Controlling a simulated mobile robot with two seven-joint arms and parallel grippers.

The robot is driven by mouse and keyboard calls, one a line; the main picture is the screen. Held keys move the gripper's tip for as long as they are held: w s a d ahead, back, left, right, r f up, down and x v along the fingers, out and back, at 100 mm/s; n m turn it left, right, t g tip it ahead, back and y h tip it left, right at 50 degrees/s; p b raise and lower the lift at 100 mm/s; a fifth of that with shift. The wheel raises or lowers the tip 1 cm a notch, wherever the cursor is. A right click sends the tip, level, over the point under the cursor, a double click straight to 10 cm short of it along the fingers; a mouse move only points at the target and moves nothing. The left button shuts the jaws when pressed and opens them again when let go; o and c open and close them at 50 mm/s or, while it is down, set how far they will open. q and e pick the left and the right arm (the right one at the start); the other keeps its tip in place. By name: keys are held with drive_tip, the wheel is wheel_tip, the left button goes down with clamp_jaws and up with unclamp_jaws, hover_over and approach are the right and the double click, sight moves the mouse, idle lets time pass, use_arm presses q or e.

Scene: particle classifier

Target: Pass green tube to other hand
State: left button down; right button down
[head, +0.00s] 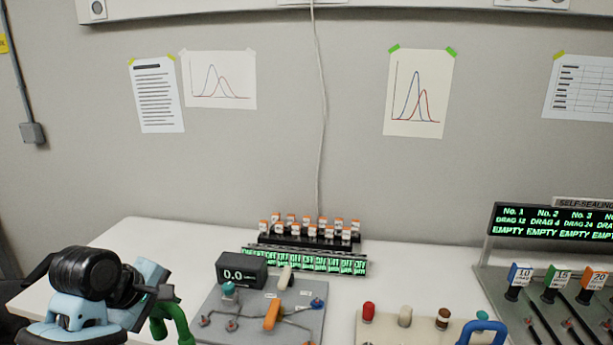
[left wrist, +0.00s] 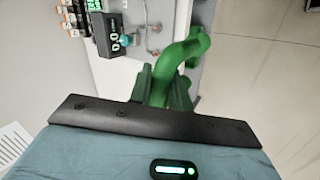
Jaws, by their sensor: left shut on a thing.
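The green tube (head: 178,318) is a bent, thick piece at the lower left of the head view. My left gripper (head: 165,294) is shut on it, and the tube hangs down below the fingers. In the left wrist view the green tube (left wrist: 184,52) comes out from between the fingers of the left gripper (left wrist: 165,82) and curves up to the right. The part of the tube between the fingers is partly hidden. My right gripper does not show in either view.
A panel (head: 238,322) with a 0.0 display (head: 242,270) and an orange lever stands on the white table (head: 150,240). A rack of orange-capped vials (head: 310,232) is behind it. At right are a board with coloured knobs (head: 404,316), a blue loop (head: 482,330) and a labelled dispenser (head: 545,225).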

sight(180, 335)
use_arm(q)
drive_tip(key=s+d+f+m+g+h, duration=0.1)
drive_tip(key=m, duration=0.1)
drive_tip(key=s+d+m+g+h, duration=0.1)
drive_tip(key=m, duration=0.2)
drive_tip(key=s+d+f+m+g+h, duration=0.1)
drive_tip(key=s+d+m, duration=0.1)
drive_tip(key=shift+s+f, duration=0.1)
drive_tip(key=shift+f, duration=0.25)
drive_tip(key=s+d+f+m+g+h, duration=0.1)
drive_tip(key=s+d+f+m+g, duration=0.1)
drive_tip(key=s+m, duration=0.4)
drive_tip(key=shift+s+d+m+g, duration=0.35)
drive_tip(key=shift+d+m+g, duration=0.1)
drive_tip(key=shift+g, duration=0.25)
